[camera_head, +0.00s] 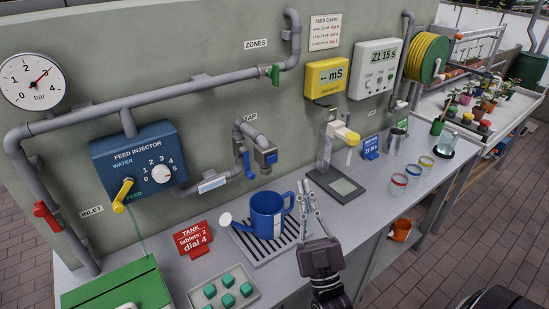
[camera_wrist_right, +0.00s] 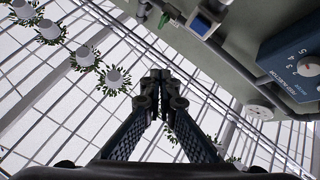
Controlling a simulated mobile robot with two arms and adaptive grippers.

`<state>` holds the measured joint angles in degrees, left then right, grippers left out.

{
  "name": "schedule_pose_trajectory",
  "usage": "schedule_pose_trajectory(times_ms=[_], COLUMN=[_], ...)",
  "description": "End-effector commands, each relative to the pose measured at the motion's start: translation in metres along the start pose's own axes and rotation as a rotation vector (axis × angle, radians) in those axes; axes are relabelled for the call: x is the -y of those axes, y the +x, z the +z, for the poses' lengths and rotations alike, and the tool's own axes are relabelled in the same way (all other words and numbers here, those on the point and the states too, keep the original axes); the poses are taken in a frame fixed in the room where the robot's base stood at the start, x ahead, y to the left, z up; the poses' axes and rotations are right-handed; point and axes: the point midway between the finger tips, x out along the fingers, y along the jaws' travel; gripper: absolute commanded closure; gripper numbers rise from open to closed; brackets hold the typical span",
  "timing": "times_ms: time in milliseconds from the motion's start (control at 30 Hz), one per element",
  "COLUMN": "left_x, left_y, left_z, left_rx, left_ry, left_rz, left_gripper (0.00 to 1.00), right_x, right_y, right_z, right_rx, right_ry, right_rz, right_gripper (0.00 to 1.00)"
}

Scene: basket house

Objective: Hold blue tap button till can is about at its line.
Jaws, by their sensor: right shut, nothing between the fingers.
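The blue watering can (camera_head: 262,222) stands upright on a slotted drip tray (camera_head: 250,250) on the bench, spout to the left. A pale vertical strip shows on its side; the water level inside cannot be made out. A blue square (camera_wrist_right: 201,25) shows at the top of the right wrist view. My right gripper (camera_head: 305,188) is shut and empty, pointing up just right of the can, apart from the button. My left gripper is out of view.
A dosing stand (camera_head: 340,188) is behind and right of my gripper. Coloured-rim glasses (camera_head: 413,172) stand further right. A tablet tray (camera_head: 223,290) and red tank sign (camera_head: 194,238) are left of the can. The blue feed injector (camera_head: 137,160) is on the wall.

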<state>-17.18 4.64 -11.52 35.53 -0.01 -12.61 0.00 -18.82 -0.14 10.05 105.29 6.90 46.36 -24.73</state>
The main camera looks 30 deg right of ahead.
Motion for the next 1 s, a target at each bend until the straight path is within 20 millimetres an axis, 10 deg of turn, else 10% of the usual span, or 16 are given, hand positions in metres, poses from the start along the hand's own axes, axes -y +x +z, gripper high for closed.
schedule_pose_trajectory(times_ms=[1000], left_x=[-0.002], left_y=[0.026], left_z=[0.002], left_rx=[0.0], left_ry=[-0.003], left_rz=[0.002], left_gripper=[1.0], right_x=[0.044], right_y=[0.06], right_z=[0.045], right_rx=[0.002], right_ry=[0.001], right_rz=[0.0], right_gripper=[1.0])
